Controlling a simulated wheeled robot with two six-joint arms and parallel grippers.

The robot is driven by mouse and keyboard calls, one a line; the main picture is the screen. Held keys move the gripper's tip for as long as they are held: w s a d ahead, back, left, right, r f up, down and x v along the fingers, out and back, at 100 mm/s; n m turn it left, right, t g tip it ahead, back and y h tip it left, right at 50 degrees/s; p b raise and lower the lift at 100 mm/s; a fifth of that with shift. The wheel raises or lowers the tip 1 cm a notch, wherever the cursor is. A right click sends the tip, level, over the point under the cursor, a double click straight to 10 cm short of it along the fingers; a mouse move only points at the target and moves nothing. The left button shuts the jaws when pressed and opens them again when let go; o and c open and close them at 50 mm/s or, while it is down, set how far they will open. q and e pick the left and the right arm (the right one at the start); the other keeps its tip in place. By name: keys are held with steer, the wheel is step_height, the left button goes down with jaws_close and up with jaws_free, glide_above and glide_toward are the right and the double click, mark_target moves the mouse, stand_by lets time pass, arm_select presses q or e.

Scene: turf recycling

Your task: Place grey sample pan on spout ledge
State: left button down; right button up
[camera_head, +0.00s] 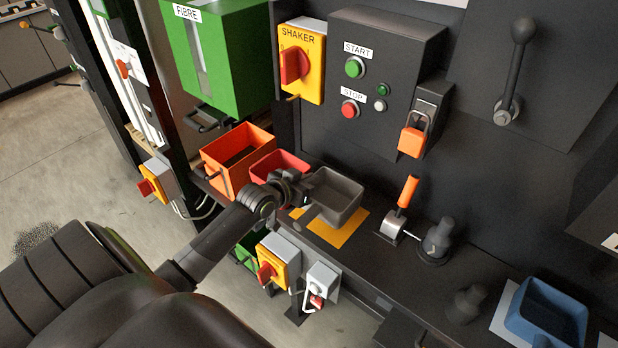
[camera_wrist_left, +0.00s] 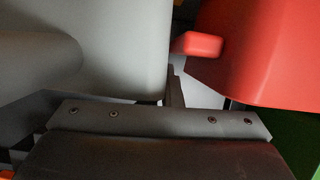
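The grey sample pan (camera_head: 338,192) stands on the dark bench, over a yellow patch (camera_head: 345,233), with its handle (camera_head: 311,214) pointing toward the front left. In the left wrist view the grey pan (camera_wrist_left: 110,50) fills the upper left. My left gripper (camera_head: 300,188) is at the left side of the grey pan, between it and a red pan (camera_head: 279,164). The red pan (camera_wrist_left: 265,50) fills the upper right of the wrist view. The fingertips are mostly hidden, so I cannot tell whether they are open or shut. I cannot clearly pick out the spout ledge. My right gripper is out of view.
An orange bin (camera_head: 238,152) stands left of the red pan, below the green FIBRE box (camera_head: 225,60). An orange-handled lever (camera_head: 408,192) and a dark knob (camera_head: 437,240) stand right of the grey pan. A blue pan (camera_head: 548,315) is at far right. Switch boxes (camera_head: 279,262) hang in front.

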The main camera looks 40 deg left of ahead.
arm_select(q)
steer(key=shift+f, duration=0.1)
steer(key=c, duration=1.5)
jaws_free()
steer(key=shift+c, duration=0.2)
steer(key=shift+s, duration=0.15)
steer(key=v, duration=1.7)
